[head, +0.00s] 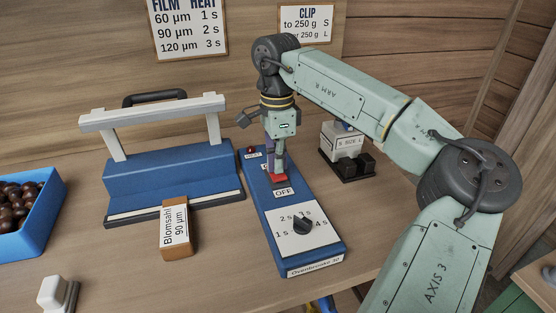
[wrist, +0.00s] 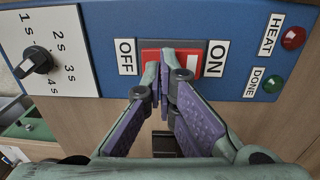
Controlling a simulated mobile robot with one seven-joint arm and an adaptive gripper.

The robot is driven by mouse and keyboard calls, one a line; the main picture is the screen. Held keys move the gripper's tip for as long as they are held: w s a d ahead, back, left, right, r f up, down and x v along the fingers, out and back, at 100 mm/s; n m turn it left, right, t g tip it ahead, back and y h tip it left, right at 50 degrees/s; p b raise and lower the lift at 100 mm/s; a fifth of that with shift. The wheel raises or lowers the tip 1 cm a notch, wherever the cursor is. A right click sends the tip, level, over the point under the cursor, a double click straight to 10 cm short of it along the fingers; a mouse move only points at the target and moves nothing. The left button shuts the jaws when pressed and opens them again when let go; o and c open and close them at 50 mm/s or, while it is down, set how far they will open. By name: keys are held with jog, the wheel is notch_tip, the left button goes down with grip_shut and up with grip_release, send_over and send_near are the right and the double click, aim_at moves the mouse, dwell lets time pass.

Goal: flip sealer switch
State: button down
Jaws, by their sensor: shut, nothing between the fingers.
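The sealer's blue control panel (head: 313,247) lies on the table in front of my arm. It carries a red rocker switch (wrist: 151,54), set between an OFF label (wrist: 126,57) and an ON label (wrist: 216,58). My gripper (wrist: 162,95) is shut and empty, with its fingertips right at the switch and partly covering it. In the head view my gripper (head: 279,170) points down over the switch, beside the OFF label. I cannot tell whether the fingertips touch the switch. The HEAT lamp (wrist: 293,37) is red and the DONE lamp (wrist: 272,84) is green.
A timer dial (head: 303,225) sits on the panel's near end. The blue sealer (head: 170,172) with its white bar stands left, with a Blomsahl box (head: 176,230) before it. A blue crate (head: 33,235) of chestnuts is far left. A small device (head: 345,150) stands behind right.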

jog(key=shift+f, duration=0.25)
jog(key=shift+f+b, duration=0.25)
jog(key=shift+b, duration=0.2)
jog(key=f+t+b, duration=0.1)
jog(key=b, duration=0.1)
jog(key=shift+d+y+b, duration=0.1)
jog(key=shift+y+b, duration=0.2)
jog(key=shift+b, duration=0.05)
jog(key=shift+s+r+t, duration=0.1)
jog(key=shift+r+t, duration=0.2)
jog(key=shift+r, duration=0.2)
jog(key=shift+w+a+r+p, duration=0.1)
jog(key=shift+w+a+p, duration=0.05)
jog(key=shift+w+p, duration=0.25)
jog(key=shift+w+a+r+p, duration=0.1)
jog(key=shift+w+a+p, duration=0.05)
jog(key=shift+w+p, duration=0.25)
